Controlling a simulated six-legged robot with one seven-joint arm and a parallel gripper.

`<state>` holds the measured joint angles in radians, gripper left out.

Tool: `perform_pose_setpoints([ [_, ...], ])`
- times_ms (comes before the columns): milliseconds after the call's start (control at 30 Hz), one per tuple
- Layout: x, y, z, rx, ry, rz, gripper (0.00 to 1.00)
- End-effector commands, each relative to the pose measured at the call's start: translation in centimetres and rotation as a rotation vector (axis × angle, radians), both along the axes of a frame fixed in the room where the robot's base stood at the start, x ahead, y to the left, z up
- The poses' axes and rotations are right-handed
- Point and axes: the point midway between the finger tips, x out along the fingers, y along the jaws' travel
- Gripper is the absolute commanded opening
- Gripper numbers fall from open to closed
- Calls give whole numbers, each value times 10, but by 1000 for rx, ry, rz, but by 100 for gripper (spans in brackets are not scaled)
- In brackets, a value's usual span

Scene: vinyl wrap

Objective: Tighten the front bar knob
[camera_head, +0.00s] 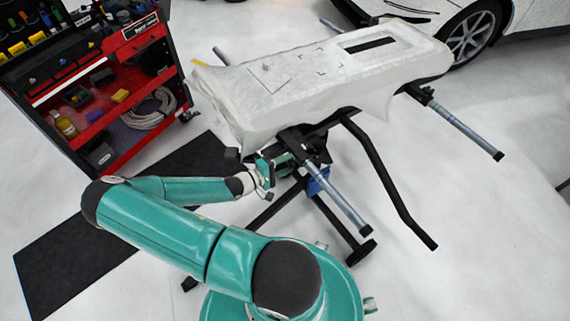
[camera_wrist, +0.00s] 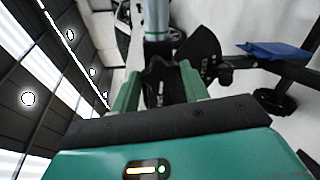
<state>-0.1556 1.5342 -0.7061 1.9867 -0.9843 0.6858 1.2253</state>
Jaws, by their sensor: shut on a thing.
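The front bar (camera_head: 335,195) is a grey tube with a dark end, sticking out from the near side of the black stand under the wrapped panel (camera_head: 300,80). My gripper (camera_head: 272,170) is at the stand beside the base of this bar. In the wrist view, the green fingers of my gripper (camera_wrist: 162,78) are closed around the black front bar knob (camera_wrist: 163,92), with the grey bar (camera_wrist: 156,20) rising beyond it. In the head view the knob is mostly hidden by my gripper, and its tightness cannot be told.
A red tool cart (camera_head: 110,85) stands at the upper left. A dark mat (camera_head: 100,235) lies on the floor. A bent black bar (camera_head: 390,190) and a second grey bar (camera_head: 465,130) jut out at right. A white car (camera_head: 490,30) is behind. The right floor is clear.

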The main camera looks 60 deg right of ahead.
Motion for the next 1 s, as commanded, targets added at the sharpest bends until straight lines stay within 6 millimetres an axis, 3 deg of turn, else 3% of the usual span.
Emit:
perform_pose_setpoints([
  [1000,1,0,-3,-472,-843,7,22],
])
